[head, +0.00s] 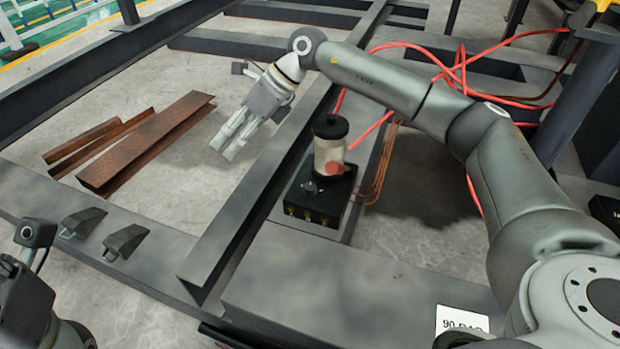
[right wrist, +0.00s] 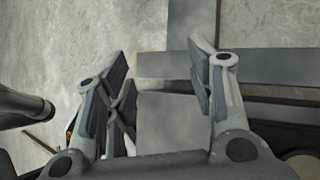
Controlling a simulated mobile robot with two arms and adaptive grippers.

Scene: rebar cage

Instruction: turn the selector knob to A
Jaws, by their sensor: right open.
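The selector knob (head: 310,187) is a small dark knob on top of a black box (head: 324,212) with brass fittings along its front. Its pointing direction and any letters are too small to read. My right gripper (head: 224,148) is left of the box and apart from it, hanging over the floor beyond a long steel beam. In the right wrist view my right gripper (right wrist: 162,85) is open, with nothing between its fingers. The knob cannot be made out there. At the lower left of the head view only part of my left arm shows; its fingers are out of view.
A clear cylinder (head: 329,155) with a black cap and a red spot stands on the box behind the knob. A steel beam (head: 262,195) runs between gripper and box. Copper pipes (head: 380,165) and red hoses (head: 460,65) lie right and behind. Rusty channels (head: 150,140) lie left.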

